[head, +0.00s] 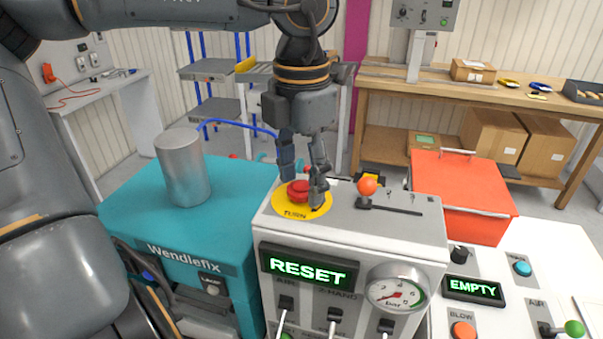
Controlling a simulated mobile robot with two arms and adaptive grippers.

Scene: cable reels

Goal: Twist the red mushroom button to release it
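The red mushroom button (298,188) sits on a yellow round plate (284,206) on top of a grey control box (345,232). My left gripper (302,187) points down at it from above. Its two dark fingers are apart, one behind the button's left side and one at its right side, partly covering it. I cannot tell whether both fingers touch the button. The display on the box's front (307,271) reads RESET in green. My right gripper is not in view.
An orange ball-topped lever (367,186) stands close right of the button. A pressure gauge (395,290) is on the box front. A teal machine (135,205) with a metal cylinder (183,168) is at left. A red bin (462,195) is behind at right.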

